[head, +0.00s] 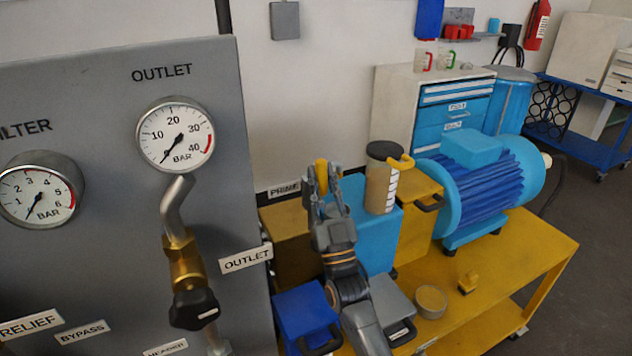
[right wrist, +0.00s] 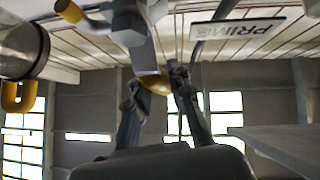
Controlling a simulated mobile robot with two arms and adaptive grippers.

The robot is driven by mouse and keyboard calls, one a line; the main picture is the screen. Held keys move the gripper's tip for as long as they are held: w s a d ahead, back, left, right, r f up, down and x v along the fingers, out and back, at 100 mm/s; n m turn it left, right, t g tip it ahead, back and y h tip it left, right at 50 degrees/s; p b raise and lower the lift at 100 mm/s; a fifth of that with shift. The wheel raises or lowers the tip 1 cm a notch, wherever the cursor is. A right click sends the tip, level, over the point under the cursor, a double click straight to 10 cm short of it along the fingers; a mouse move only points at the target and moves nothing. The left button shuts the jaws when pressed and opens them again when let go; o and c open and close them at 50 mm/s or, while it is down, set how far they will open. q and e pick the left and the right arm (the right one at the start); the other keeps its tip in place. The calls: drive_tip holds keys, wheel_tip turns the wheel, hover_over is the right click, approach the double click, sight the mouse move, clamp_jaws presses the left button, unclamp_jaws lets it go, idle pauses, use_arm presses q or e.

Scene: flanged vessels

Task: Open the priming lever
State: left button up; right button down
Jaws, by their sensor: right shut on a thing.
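In the right wrist view the yellow grip (right wrist: 155,83) sits between the two fingertips (right wrist: 155,92). The PRIME label (right wrist: 248,28) also shows there, upside down. The fingers and hand hide much of the lever, so its angle is hard to tell. My left gripper is not in view.
A clear graduated vessel (head: 381,185) with a dark lid stands just right of the gripper. A blue motor (head: 480,190) sits on the yellow bench (head: 550,255). The grey panel (head: 110,260) with gauges fills the left. A blue box (head: 303,312) is at lower centre.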

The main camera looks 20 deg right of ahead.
sight(326, 184)
drive_tip(key=shift+d+m+h, duration=0.25)
drive_tip(key=shift+m+h, duration=0.65)
drive_tip(key=c, duration=1.2)
unclamp_jaws()
drive_tip(key=shift+f, duration=0.1)
drive_tip(key=shift+g, duration=0.3)
drive_tip(key=v, duration=0.5)
drive_tip(key=shift+s+f, duration=0.15)
drive_tip(key=shift+s, duration=0.15)
drive_tip(key=s, duration=0.3)
drive_tip(key=s+a, duration=0.1)
drive_tip(key=s, duration=0.3)
drive_tip(key=s+a, duration=0.1)
drive_tip(key=s, duration=0.3)
drive_tip(key=shift+s, duration=0.1)
